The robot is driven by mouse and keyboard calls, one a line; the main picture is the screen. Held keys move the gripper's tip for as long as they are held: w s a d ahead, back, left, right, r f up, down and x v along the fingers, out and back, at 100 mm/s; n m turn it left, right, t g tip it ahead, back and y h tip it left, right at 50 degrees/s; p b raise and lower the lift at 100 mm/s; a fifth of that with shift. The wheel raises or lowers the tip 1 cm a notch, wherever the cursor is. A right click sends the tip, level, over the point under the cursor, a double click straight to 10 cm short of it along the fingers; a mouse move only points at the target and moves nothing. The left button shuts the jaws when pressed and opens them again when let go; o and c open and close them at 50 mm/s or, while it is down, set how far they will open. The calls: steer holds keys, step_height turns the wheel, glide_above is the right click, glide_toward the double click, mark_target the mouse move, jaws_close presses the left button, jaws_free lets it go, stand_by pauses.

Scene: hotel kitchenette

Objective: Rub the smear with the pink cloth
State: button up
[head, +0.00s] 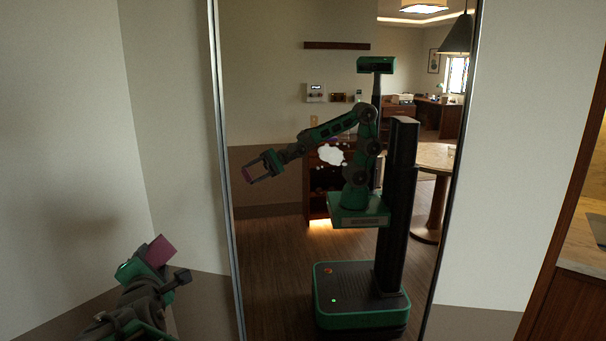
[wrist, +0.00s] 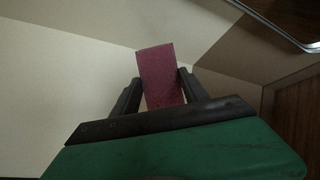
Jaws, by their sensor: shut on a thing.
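The smear (head: 331,154) is a white blotch with small specks around it, on the mirror (head: 275,240) in the head view. The pink cloth (head: 159,251) is a small block-like piece at the lower left of the head view. My gripper (head: 156,268) is shut on it, left of the mirror and apart from the glass, lower than the smear. In the wrist view the pink cloth (wrist: 161,70) sticks out between the two dark fingers. The smear does not show in the wrist view.
The tall mirror has a metal frame (head: 226,170) and reflects my own body and the room behind. A pale wall (head: 170,130) stands to its left. At the right is a wooden unit with a pale counter (head: 583,245). The space before the glass looks clear.

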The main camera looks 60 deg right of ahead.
steer(key=s+d+r+m+g+h, duration=0.3)
steer(key=s+d+r, duration=0.2)
steer(key=d, duration=0.3)
steer(key=s+d+r+m+g+h, duration=0.25)
steer(key=s+d+r, duration=0.2)
steer(key=d, duration=0.35)
steer(key=s+d+r+m+g+h, duration=0.25)
steer(key=s+d+r+g, duration=0.2)
steer(key=s, duration=0.35)
steer(key=s+d+r+m+g+h, duration=0.1)
steer(key=s+d+r+m+g, duration=0.3)
steer(key=s+d, duration=0.3)
steer(key=shift+w+d+f+p, duration=0.15)
steer(key=shift+d+p, duration=0.3)
steer(key=shift+d, duration=0.65)
steer(key=shift+w+d+f+p, duration=0.1)
steer(key=shift+d+p, duration=0.35)
steer(key=shift+d, duration=0.65)
steer(key=shift+w+d+p, duration=0.25)
steer(key=shift+d+p, duration=0.3)
steer(key=shift+d, duration=0.2)
